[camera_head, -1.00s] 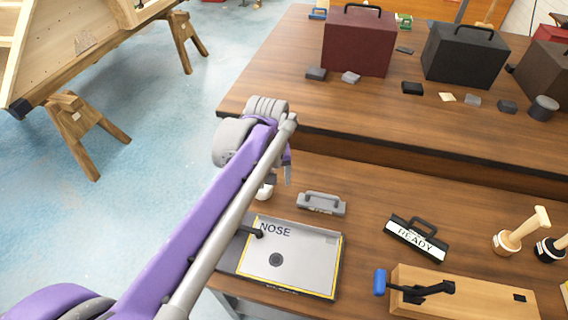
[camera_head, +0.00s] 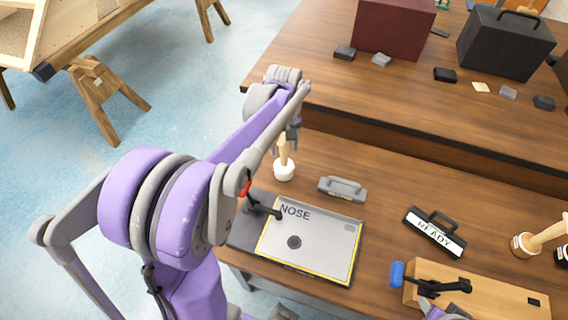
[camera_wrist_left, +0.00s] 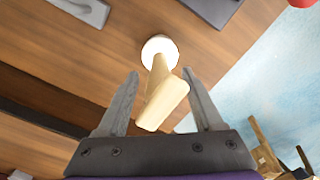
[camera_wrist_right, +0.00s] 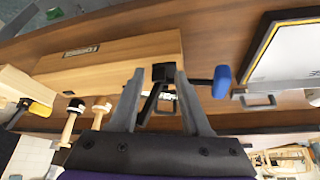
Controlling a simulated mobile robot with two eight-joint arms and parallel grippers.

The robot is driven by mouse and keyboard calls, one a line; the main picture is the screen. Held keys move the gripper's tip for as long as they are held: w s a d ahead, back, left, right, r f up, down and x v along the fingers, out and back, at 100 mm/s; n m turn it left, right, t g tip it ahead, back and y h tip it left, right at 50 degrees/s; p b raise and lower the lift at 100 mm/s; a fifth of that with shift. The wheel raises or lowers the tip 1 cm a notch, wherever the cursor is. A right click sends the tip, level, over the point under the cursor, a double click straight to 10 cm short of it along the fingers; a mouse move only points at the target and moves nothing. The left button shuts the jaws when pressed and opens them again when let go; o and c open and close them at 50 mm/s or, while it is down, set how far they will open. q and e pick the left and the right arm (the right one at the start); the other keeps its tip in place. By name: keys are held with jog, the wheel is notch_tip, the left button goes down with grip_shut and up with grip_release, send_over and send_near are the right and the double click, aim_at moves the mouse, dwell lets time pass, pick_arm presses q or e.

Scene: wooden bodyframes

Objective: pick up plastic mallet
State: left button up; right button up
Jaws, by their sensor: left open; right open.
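The plastic mallet (camera_head: 284,170) has a white head and a pale wooden handle. It stands head down on the workbench beside the NOSE panel, handle up. My left gripper (camera_head: 291,141) is above it, open, around the top of the handle in the head view. In the left wrist view the mallet's handle (camera_wrist_left: 163,98) lies between the open fingers (camera_wrist_left: 160,80), with gaps on both sides; the white head is beyond the fingertips. My right gripper (camera_wrist_right: 162,74) is open and empty, near the wooden block with the blue-handled clamp.
A NOSE panel (camera_head: 322,240), a grey handled block (camera_head: 343,188) and a READY sign (camera_head: 434,232) lie on the workbench (camera_head: 385,185). A blue-handled clamp (camera_head: 397,274) is on a wooden block (camera_head: 480,290). Another mallet (camera_head: 525,244) stands at right.

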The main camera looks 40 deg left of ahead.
pick_arm(q)
notch_tip(320, 180, down, 2)
jog(key=shift+c, duration=0.2)
grip_shut()
dwell(0.4)
